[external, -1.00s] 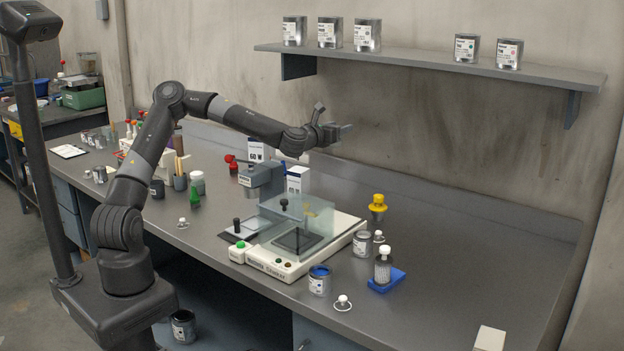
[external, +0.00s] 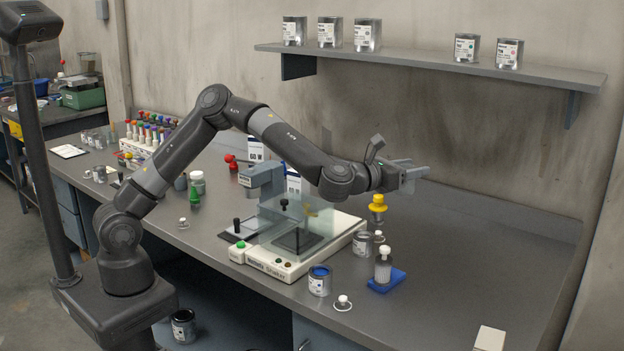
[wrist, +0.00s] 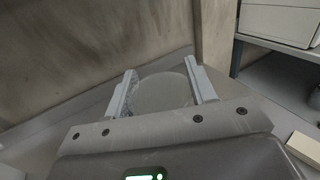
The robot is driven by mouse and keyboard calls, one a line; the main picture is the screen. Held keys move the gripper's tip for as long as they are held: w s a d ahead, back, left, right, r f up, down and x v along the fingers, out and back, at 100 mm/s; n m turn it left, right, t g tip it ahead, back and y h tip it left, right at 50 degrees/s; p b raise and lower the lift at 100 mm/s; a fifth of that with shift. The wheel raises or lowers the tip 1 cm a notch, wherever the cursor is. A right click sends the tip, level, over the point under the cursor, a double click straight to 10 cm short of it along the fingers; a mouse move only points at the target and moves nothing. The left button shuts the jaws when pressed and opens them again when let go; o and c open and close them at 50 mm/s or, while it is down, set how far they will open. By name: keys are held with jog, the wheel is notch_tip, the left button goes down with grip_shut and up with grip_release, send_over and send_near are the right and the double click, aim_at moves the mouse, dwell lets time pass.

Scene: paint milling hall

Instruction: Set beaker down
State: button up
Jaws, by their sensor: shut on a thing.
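My gripper (external: 414,174) is in the air above the right part of the bench (external: 470,240), up and right of the yellow-topped item. In the wrist view the two gripper fingers (wrist: 160,72) are closed around the sides of a clear, round beaker (wrist: 163,94). The beaker looks empty, with its rim showing between the fingers. In the external view the beaker cannot be made out clearly at the gripper.
The bench's right side is mostly clear; a pale box (external: 490,338) sits in front.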

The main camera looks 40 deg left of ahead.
jog(key=s+d+r+m+g+h, duration=0.1)
jog(key=s+d+m+h, duration=0.1)
jog(key=s+d, duration=0.75)
jog(key=s+d+r+m+g+h, duration=0.15)
jog(key=s+d, duration=0.35)
jog(key=s, duration=0.9)
notch_tip(320, 180, down, 17)
jog(key=shift+n, duration=0.25)
jog(key=w+f, duration=0.2)
jog(key=w, duration=0.2)
jog(key=w+f, duration=0.3)
jog(key=w, duration=0.1)
jog(key=w+f, duration=0.2)
jog(key=w, duration=0.1)
jog(key=shift+w+d+f, duration=0.15)
jog(key=shift+w+f, duration=0.25)
jog(key=shift+f, duration=1.95)
jog(key=shift+f, duration=0.1)
jog(key=o, duration=1)
jog(key=v, duration=1.2)
jog(key=shift+w, duration=0.1)
